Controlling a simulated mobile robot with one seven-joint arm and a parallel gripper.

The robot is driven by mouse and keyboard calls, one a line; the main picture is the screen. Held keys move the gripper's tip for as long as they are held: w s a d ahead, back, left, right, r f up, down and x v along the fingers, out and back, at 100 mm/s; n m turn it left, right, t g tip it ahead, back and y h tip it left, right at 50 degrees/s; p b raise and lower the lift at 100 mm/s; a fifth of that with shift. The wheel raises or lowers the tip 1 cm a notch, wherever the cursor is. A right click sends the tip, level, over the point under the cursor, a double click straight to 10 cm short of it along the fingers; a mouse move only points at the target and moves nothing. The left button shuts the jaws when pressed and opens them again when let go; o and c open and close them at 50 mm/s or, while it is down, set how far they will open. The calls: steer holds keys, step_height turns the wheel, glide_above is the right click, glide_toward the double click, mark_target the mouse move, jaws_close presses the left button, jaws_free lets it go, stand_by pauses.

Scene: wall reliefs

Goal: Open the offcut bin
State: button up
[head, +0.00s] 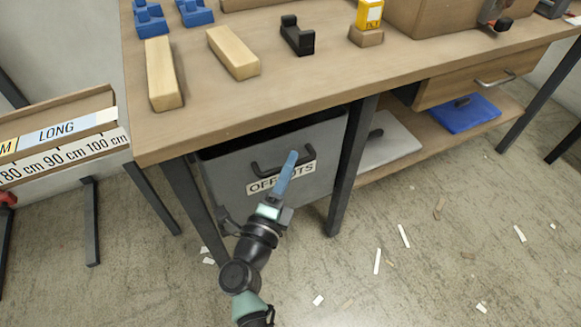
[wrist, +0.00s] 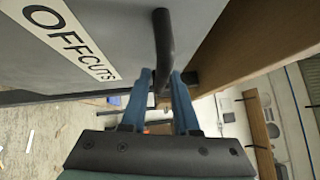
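The offcut bin (head: 230,175) is a grey box under the left end of the workbench, with a white OFFCUTS label (head: 262,185) on its front. Its front and label (wrist: 65,35) also fill the upper left of the wrist view. A black bar handle (head: 262,168) sits on the front above the label. My gripper (head: 291,158) reaches up from below to the handle's right part. In the wrist view the blue fingers (wrist: 161,75) lie on either side of the handle (wrist: 164,40), with little gap at the tips, and look shut on it. The bin's inside is dark.
The workbench (head: 200,110) carries wooden blocks and a black piece. A dark table leg (head: 350,165) stands just right of the bin. A lower shelf holds a grey lid-like item (head: 390,145) and a blue one (head: 462,113). The floor in front has scattered scraps (head: 377,261).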

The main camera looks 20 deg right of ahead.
steer(key=shift+w+d, duration=0.35)
jaws_close()
steer(key=shift+a, duration=0.1)
stand_by(1.2)
